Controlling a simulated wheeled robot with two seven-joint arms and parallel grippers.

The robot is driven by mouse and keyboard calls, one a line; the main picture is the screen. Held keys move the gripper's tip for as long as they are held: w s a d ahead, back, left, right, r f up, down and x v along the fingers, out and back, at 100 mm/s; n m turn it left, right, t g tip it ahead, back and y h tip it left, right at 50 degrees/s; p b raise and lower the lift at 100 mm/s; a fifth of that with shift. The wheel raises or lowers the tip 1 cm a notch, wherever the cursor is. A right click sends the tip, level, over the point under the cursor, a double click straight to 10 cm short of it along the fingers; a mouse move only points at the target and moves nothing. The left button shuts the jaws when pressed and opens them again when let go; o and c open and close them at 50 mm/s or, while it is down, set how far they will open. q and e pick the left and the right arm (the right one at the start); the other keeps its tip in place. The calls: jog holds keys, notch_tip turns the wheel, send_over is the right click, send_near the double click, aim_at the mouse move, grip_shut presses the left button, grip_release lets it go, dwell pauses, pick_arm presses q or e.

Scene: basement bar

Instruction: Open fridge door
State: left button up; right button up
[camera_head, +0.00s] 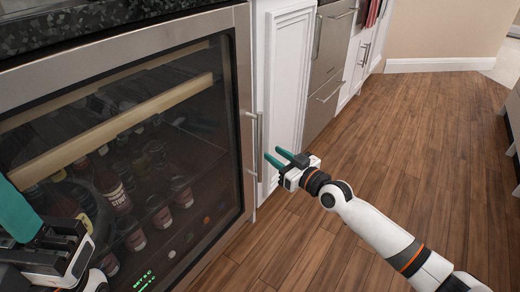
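The fridge (215,258) stands at the left, with a steel-framed glass door that looks shut. Its vertical steel bar handle (259,150) is on the door's right side. My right gripper (272,153) is just right of the handle, with its two teal fingers pointing toward it. The fingers are apart and nothing shows between them; I cannot tell whether they touch the handle. My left gripper (17,210) is at the left edge in front of the glass. It is partly cut off, and only one teal finger shows clearly.
Several bottles (117,192) and a wooden-fronted shelf (110,128) show behind the glass. A dark stone counter (90,22) lies above the fridge. White cabinets (288,75) and steel drawers (328,50) continue beyond it. The wooden floor (420,150) on the right is clear.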

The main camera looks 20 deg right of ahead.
jog(key=b+x, duration=0.2)
jog(key=x, duration=0.5)
jog(key=shift+a, duration=0.1)
grip_shut()
